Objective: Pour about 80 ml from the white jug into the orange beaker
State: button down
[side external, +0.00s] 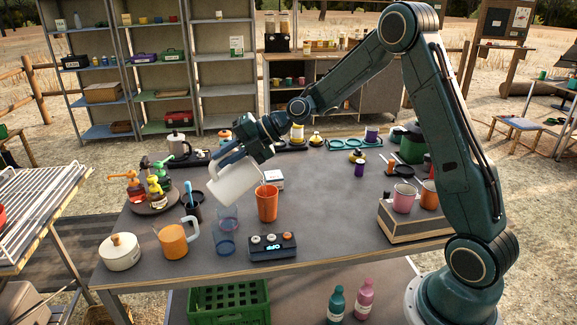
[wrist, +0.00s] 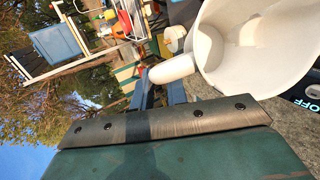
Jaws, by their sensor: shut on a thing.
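The white jug (side external: 230,183) is held tilted above the table, up and to the left of the orange beaker (side external: 266,204) in the side view. My gripper (side external: 232,156) is shut on the jug, at its handle (wrist: 172,70) in the wrist view. The jug's open mouth and pale inside (wrist: 255,45) fill the upper right of the wrist view. I cannot tell how much liquid it holds, and no stream shows. The orange beaker stands upright on the table, apart from the jug; its contents are not clear.
A dark control box (side external: 272,247) reading OFF lies in front of the beaker. An orange mug (side external: 173,241), white pot (side external: 120,252) and pump bottles (side external: 158,190) stand left. Bare table lies right of the beaker.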

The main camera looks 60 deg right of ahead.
aim_at(212, 186)
jog(key=shift+d+r, duration=0.3)
jog(key=shift+d, duration=0.05)
dwell(0.6)
jog(key=shift+a, duration=0.1)
jog(key=shift+w+a+f+n+g+h, duration=0.15)
jog(key=shift+a+f+g+h, duration=0.15)
jog(key=shift+a+f, duration=0.2)
jog(key=shift+w+a+f+n+g+h, duration=0.15)
jog(key=shift+a+f+g+h, duration=0.05)
jog(key=shift+a+f+h, duration=0.2)
jog(key=shift+f+h, duration=0.1)
jog(key=shift+h, duration=0.2)
jog(key=shift+w+a, duration=0.1)
jog(key=shift+a, duration=0.05)
jog(key=shift+w+a+f+n+g+h, duration=0.15)
jog(key=shift+w+a+g+h, duration=0.15)
jog(key=shift+a+h, duration=0.3)
jog(key=shift+w+a+f+n+g+h, duration=0.1)
jog(key=shift+w+a+n+g+h, duration=0.1)
jog(key=shift+a+g+h, duration=0.3)
jog(key=shift+w+a+f+h, duration=0.2)
jog(key=shift+a+h, duration=0.15)
jog(key=shift+a, duration=0.15)
jog(key=shift+w+a+f+h, duration=0.1)
jog(key=shift+w+a+h, duration=0.1)
jog(key=shift+a+h, duration=0.2)
jog(key=shift+w+a+f+g, duration=0.1)
jog(key=shift+a+g, duration=0.2)
